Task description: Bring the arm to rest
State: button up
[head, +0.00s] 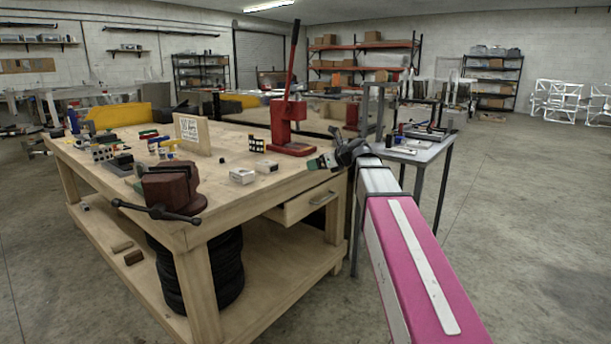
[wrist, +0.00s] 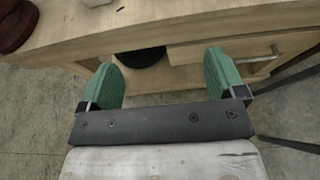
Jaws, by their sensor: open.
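My arm reaches out from the lower right in the head view, with a pink link and a pale link. My gripper (head: 322,162) is at its end, in front of the right end of the wooden workbench (head: 262,185). In the wrist view my gripper (wrist: 162,80) shows two green fingers set wide apart with nothing between them. The bench edge and its drawer (wrist: 225,57) lie beyond the fingers. In the head view the drawer (head: 306,203) sits below the bench top, close under the gripper.
A dark red vise (head: 170,187) stands at the bench's near corner, and a red press (head: 291,128) at its right end. White boxes (head: 242,176) lie on top. Tyres (head: 215,270) stand on the lower shelf. A grey table (head: 418,152) is behind my arm.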

jog(key=s+d+f+n+g+h, duration=0.1)
jog(key=s+d+f+n+h, duration=0.2)
jog(key=f, duration=0.5)
jog(key=s+f+n+g, duration=0.25)
jog(key=f+n, duration=0.25)
jog(key=f, duration=0.3)
jog(key=s+d+f+n+h, duration=0.2)
jog(key=s+f+n, duration=0.2)
jog(key=f, duration=0.3)
jog(key=s+d+f+n+g+h, duration=0.2)
jog(key=s+d+f+n, duration=0.2)
jog(key=s+f+n, duration=0.2)
jog(key=s+d+f+n+g+h, duration=0.2)
jog(key=s+d+f+n+h, duration=0.1)
jog(key=s+f+n, duration=0.4)
notch_tip(320, 180, down, 4)
jog(key=s+d, duration=0.1)
jog(key=s, duration=0.1)
jog(key=shift+s+d+g+h, duration=0.15)
jog(key=shift+s+g+h, duration=0.15)
jog(key=shift+s+g, duration=0.1)
